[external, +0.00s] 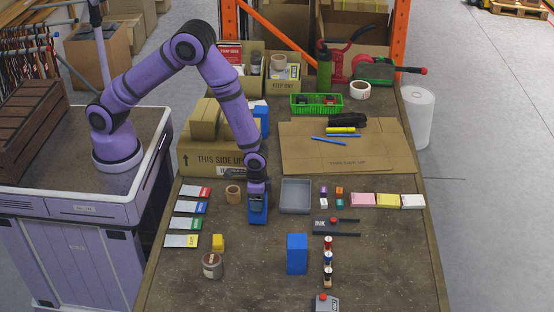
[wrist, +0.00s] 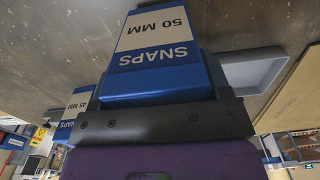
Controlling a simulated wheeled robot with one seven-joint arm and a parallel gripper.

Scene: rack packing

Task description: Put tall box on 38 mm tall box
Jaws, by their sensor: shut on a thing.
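My gripper (external: 257,187) is shut on a blue tall box (external: 257,210), which is upright below it beside the grey tray. In the wrist view this box is marked SNAPS 50 MM (wrist: 152,50). Whether its base touches the table I cannot tell. Another blue tall box (external: 297,254) stands upright at the front middle of the table; its label does not show, so its size cannot be read. A third blue box (external: 262,120) stands behind my arm, partly hidden. A box marked SNAPS 45 MM (wrist: 76,108) shows at the left in the wrist view.
The grey tray (external: 296,196) is just right of the held box. A tin (external: 212,266) and yellow block (external: 218,242) stand at front left. A large carton (external: 205,155) is behind my gripper.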

